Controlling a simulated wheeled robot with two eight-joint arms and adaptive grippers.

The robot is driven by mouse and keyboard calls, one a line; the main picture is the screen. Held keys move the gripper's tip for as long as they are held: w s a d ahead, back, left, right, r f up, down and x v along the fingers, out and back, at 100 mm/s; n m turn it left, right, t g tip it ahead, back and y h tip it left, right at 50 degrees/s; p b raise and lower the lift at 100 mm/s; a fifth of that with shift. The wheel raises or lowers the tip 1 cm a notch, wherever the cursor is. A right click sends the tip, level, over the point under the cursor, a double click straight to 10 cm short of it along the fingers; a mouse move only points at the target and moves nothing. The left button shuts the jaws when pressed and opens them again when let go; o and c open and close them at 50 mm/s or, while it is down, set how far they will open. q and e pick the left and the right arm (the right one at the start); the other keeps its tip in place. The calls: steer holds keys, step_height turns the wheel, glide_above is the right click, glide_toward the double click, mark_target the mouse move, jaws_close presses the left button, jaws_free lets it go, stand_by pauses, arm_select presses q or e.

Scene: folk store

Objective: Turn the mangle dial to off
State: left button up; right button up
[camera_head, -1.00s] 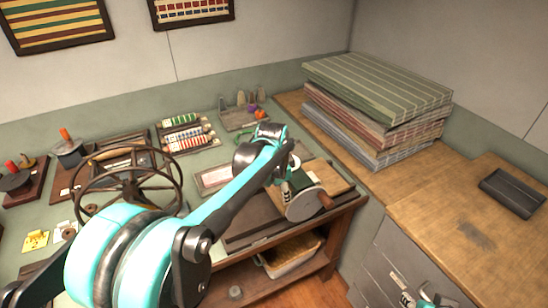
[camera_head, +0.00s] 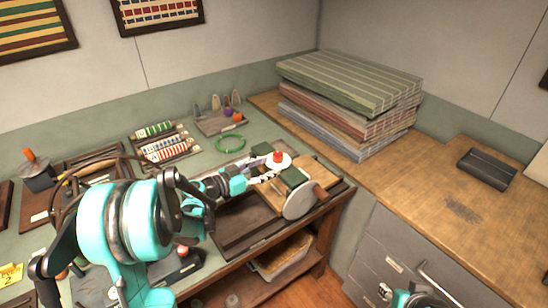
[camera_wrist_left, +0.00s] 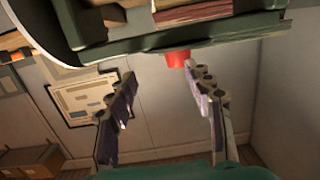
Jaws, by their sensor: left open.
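The mangle is a small machine with green parts, a wooden board and a grey side disc (camera_head: 299,200) with a brown handle (camera_head: 320,191). A white round dial with a red knob (camera_head: 278,157) sits on its top at the back. My left gripper (camera_head: 268,172) is at the mangle, just in front of the dial, open and empty. In the left wrist view the red knob (camera_wrist_left: 178,59) shows just beyond the fingertips of the left gripper (camera_wrist_left: 160,75), nearer the right finger. Contact cannot be told. The dial's markings are too small to read. A teal part, likely my right arm, shows at the bottom edge.
A dark tray (camera_head: 245,222) lies in front of the mangle. A green ring (camera_head: 230,143) and a spool rack (camera_head: 166,150) lie behind. Folded striped cloth (camera_head: 350,90) is stacked on the wooden counter to the right. A dark block (camera_head: 487,168) lies on that counter.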

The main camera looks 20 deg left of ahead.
mark_target(274, 157)
arm_select(q)
steer(key=shift+w+a+t, duration=0.2)
steer(key=shift+a+t, duration=0.15)
steer(key=shift+a, duration=0.25)
steer(key=shift+w+a+t, duration=0.2)
steer(key=shift+a+t, duration=0.15)
steer(key=shift+a, duration=0.2)
steer(key=shift+w, duration=0.15)
steer(key=b+x, duration=0.1)
steer(key=x, duration=0.6)
steer(key=shift+w+d+r+b, duration=0.1)
steer(key=shift+w+b, duration=0.05)
steer(key=shift+b, duration=0.25)
jaws_close()
